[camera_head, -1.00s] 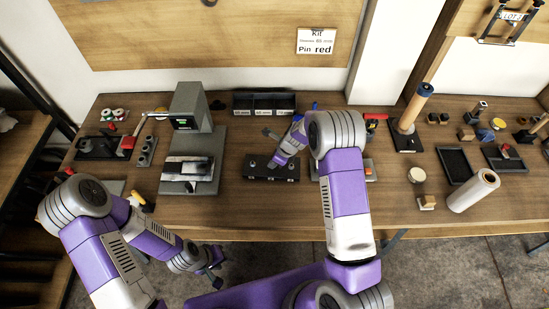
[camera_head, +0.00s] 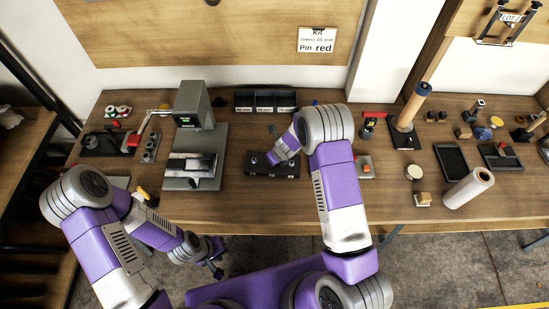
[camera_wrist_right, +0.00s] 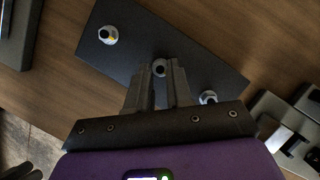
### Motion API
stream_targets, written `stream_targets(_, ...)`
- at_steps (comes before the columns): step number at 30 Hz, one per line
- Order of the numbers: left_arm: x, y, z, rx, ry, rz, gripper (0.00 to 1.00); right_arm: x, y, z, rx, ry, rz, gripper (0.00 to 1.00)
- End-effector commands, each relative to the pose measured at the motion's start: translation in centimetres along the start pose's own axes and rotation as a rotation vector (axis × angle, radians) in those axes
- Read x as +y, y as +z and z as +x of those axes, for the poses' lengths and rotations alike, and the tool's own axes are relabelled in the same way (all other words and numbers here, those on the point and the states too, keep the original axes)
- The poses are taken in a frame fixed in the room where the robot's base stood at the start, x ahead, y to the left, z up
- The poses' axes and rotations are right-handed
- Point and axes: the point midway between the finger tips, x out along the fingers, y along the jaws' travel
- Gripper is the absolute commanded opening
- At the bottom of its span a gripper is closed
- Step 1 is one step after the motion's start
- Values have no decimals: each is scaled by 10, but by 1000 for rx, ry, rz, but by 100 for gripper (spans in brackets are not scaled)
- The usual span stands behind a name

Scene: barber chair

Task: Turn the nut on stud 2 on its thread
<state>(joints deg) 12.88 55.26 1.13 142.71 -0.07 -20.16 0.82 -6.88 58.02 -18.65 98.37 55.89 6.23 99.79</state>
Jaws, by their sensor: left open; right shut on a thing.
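A dark plate (camera_head: 262,170) with studs lies on the bench in the head view; it also fills the middle of the right wrist view (camera_wrist_right: 205,60). My right gripper (camera_wrist_right: 160,73) has its fingers closed around the middle stud (camera_wrist_right: 159,67), and its nut is mostly hidden between them. A pale nut sits on the upper-left stud (camera_wrist_right: 108,35), and another on the lower-right stud (camera_wrist_right: 208,97), partly behind the gripper body. In the head view my right wrist covers part of the plate. My left gripper (camera_head: 216,262) is open and empty, low in front of the bench.
A grey machine (camera_head: 195,125) stands left of the plate, and dark bins (camera_head: 265,108) stand behind it. A red-handled tool (camera_head: 371,122) and a small grey block (camera_head: 364,168) are to the right. The bench front below the plate is clear.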

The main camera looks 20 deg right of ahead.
Motion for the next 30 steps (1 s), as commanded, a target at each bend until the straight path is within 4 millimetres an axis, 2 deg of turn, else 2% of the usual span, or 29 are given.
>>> stream_targets(10, 0, 0, 0, 0, 0, 0, 43, 1, 0, 0, -1, 1, 1, 0)
stream_targets(11, 0, 0, 0, 0, 0, 0, 43, 1, 0, 0, -1, 1, 1, 25)
stream_targets(15, 0, 0, 0, 0, 0, 0, 43, 1, 0, 0, -1, 1, 1, 46)
stream_targets(25, 0, 0, -1, 0, 0, 0, 43, 0, 1, -4, -1, -1, 1, 46)
stream_targets(30, 2, 0, -5, 0, 0, 0, 43, 0, 2, -29, -4, -1, 1, 46)
